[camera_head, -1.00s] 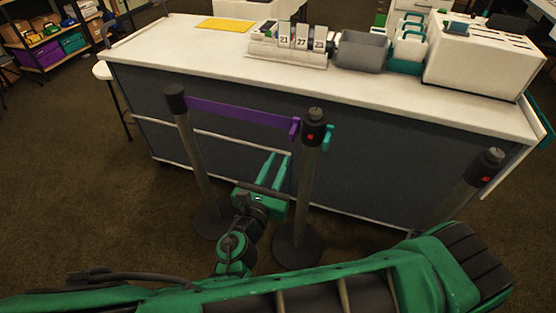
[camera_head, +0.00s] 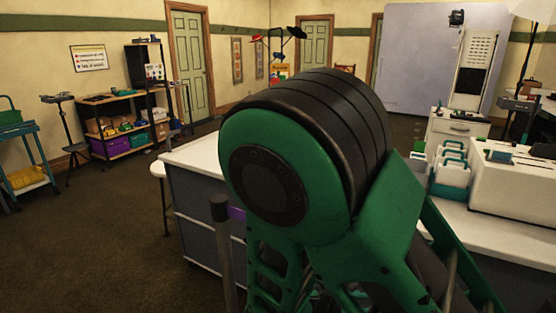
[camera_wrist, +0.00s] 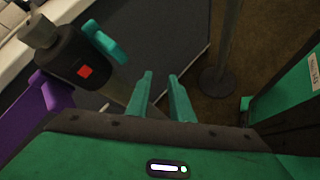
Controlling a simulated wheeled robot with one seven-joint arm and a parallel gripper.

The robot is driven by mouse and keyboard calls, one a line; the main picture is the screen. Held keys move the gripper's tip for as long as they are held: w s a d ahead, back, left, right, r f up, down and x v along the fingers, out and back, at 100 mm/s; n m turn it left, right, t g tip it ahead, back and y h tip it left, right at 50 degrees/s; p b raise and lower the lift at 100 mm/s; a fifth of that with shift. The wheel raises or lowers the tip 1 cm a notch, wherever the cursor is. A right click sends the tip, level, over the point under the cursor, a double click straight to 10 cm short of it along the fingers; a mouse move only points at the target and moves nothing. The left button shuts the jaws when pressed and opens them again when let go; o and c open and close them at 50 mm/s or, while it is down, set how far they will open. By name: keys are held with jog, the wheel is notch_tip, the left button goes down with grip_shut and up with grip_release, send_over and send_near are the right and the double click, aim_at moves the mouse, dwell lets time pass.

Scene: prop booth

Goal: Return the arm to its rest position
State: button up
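My arm (camera_head: 285,165), green with a black ringed joint, stands folded up large in the middle of the head view. It hides much of the counter and the belt posts. My gripper (camera_wrist: 160,76) shows only in the wrist view. Its two green fingers are apart with nothing between them, so it is open and empty. A black-topped belt post (camera_wrist: 85,65) with a red square and a teal clip is close by, to the left of the fingers. A purple belt (camera_wrist: 33,115) is attached to it.
Another post (camera_wrist: 225,40) with a round base stands beyond the fingers. In the head view one post top (camera_head: 219,208) shows left of my arm. The white counter (camera_head: 190,160) with a white slotted box (camera_head: 515,190) lies behind. Open brown floor (camera_head: 110,230) is at left.

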jog(key=s+d+r+m+y, duration=0.1)
jog(key=d+r+m+y, duration=0.2)
jog(key=r+m, duration=0.3)
jog(key=s+d+r+m+g+y, duration=0.1)
jog(key=d+r+m+y, duration=0.15)
jog(key=r+m, duration=0.4)
jog(key=s+d+r+m+y, duration=0.1)
jog(key=d+r+m+y, duration=0.25)
jog(key=r+m, duration=0.2)
jog(key=s+d+m+g, duration=0.2)
jog(key=s+d, duration=0.3)
jog(key=s, duration=0.3)
jog(key=s+d+m+g, duration=0.2)
jog(key=s+d+m, duration=0.2)
jog(key=s, duration=0.5)
jog(key=shift+d+f, duration=0.2)
jog(key=shift+d, duration=0.6)
jog(key=shift+w+f+g, duration=0.25)
jog(key=shift+w+g, duration=0.05)
jog(key=shift+w, duration=0.35)
